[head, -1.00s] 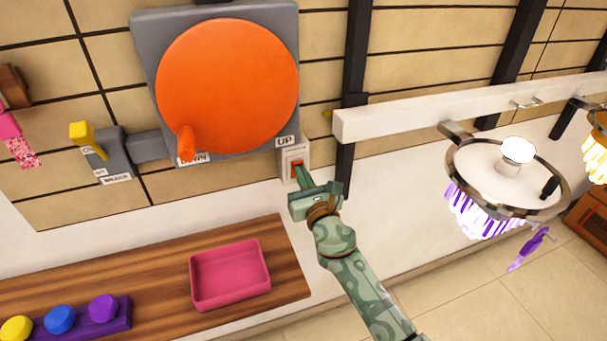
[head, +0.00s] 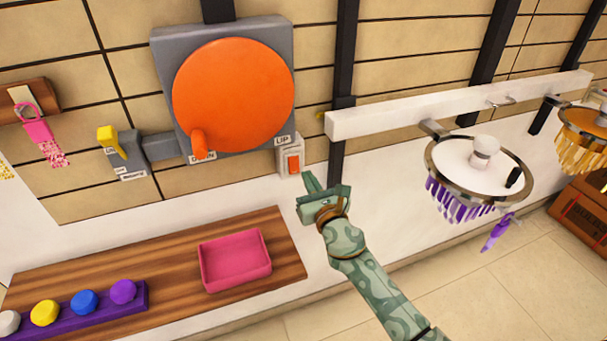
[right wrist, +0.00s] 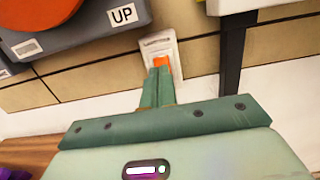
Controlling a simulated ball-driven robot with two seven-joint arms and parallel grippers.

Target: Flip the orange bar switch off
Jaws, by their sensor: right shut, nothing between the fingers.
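The orange bar switch (head: 293,163) sits in a white plate on the wall, just below the UP label. It also shows in the right wrist view (right wrist: 162,62), partly hidden behind my fingertips. My right gripper (head: 308,180) is shut and empty, with its tips just below and to the right of the switch plate in the head view. In the right wrist view the shut fingers (right wrist: 158,77) point at the switch; I cannot tell whether they touch it. The purple chandelier (head: 480,165) hangs at the right with its bulb unlit. My left gripper is not in view.
A big orange dial (head: 233,95) with a handle near DOWN is left of the switch. A yellow lever (head: 108,136) is farther left. A pink tray (head: 235,261) stands on the wooden counter (head: 180,270). A white beam (head: 450,104) juts out at the right.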

